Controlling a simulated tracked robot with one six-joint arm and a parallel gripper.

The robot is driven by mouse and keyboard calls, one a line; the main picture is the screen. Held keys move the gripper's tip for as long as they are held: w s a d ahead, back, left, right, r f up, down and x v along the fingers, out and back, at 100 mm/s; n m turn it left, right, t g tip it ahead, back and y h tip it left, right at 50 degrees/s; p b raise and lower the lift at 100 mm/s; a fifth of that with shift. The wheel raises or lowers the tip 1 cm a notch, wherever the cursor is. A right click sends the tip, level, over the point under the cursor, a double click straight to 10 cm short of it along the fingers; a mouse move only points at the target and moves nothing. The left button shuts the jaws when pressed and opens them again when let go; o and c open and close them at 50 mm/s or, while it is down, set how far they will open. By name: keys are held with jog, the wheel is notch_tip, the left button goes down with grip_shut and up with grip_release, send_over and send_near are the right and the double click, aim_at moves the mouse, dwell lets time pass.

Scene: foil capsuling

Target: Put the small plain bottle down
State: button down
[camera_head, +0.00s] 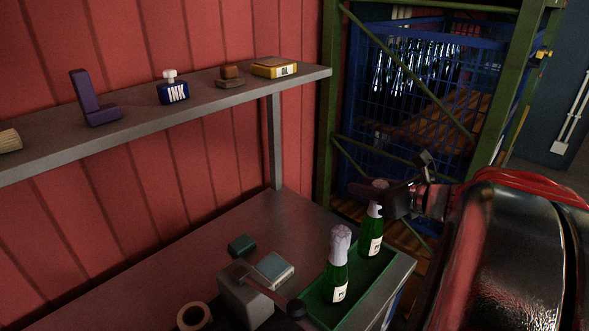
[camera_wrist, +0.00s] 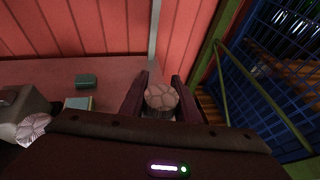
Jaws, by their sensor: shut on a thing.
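My gripper (camera_head: 382,196) is shut on the neck of a small green bottle (camera_head: 371,238) with a pale label. The bottle is upright over the back right part of a green tray (camera_head: 386,262); I cannot tell whether its base touches the tray. In the wrist view its pale, creased top (camera_wrist: 161,97) shows between the two fingers. A second green bottle (camera_head: 337,280) with a pale foil top stands in the front part of the tray, apart from my gripper. Its top (camera_wrist: 33,129) also shows at the left of the wrist view.
A shelf (camera_head: 226,99) with an ink bottle (camera_head: 173,90) runs above. A blue cage (camera_head: 425,110) stands behind.

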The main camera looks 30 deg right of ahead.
jog(key=shift+f, duration=1.85)
jog(key=c, duration=1.4)
grip_release()
jog(key=shift+f, duration=0.1)
jog(key=shift+o, duration=0.2)
jog(key=a+v, duration=0.1)
jog(key=v, duration=1.1)
jog(key=shift+d, duration=0.4)
jog(key=shift+s, duration=0.1)
